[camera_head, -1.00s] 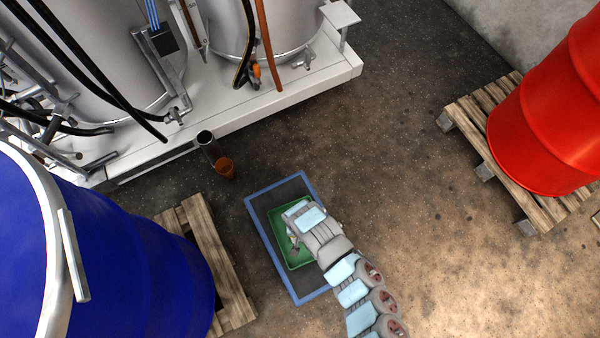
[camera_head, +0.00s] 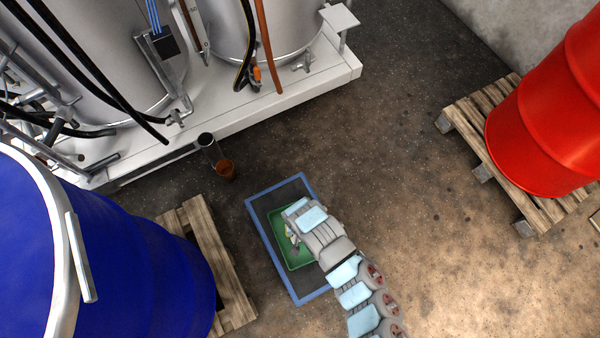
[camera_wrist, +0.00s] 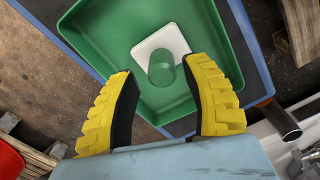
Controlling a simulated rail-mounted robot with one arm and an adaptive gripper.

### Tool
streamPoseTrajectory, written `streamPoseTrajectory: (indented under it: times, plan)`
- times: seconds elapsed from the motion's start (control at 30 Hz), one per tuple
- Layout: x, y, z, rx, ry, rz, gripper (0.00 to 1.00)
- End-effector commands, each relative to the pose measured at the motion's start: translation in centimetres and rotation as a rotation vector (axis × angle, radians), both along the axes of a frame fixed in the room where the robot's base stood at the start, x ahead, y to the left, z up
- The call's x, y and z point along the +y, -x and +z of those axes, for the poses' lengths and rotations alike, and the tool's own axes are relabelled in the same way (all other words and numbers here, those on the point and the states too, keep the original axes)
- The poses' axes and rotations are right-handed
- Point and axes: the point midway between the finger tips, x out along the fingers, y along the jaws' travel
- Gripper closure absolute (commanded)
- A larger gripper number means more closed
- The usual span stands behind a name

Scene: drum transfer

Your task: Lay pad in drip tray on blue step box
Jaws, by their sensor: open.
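The green drip tray (camera_head: 301,262) sits on the blue-edged step box (camera_head: 313,298), which has a dark top. In the wrist view, the white square pad (camera_wrist: 146,48) appears to lie flat on the floor of the green tray (camera_wrist: 100,32). A green see-through cylinder (camera_wrist: 161,68) overlaps the pad's near part; I cannot tell if it touches it. My gripper (camera_wrist: 160,70) is open, its yellow fingers apart with the cylinder and pad seen between and beyond them. In the head view my gripper (camera_head: 290,238) is over the tray, and my wrist hides the tray's right side.
A red drum (camera_head: 545,130) is on a pallet (camera_head: 470,125) at right.

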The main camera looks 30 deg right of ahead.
Motion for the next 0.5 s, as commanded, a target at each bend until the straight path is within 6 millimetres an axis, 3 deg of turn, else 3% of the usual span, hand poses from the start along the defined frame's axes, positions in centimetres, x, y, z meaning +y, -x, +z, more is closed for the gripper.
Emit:
streamPoseTrajectory:
  times: [0.03, 0.2, 0.5]
  plan:
    - [-0.1, 0.0, 1.5, -0.002, 0.000, -0.002, 0.52]
    - [-0.1, -0.1, 4.8, -0.004, 0.001, -0.002, 0.52]
    - [0.0, 0.0, 8.1, -0.002, 0.000, 0.000, 0.52]
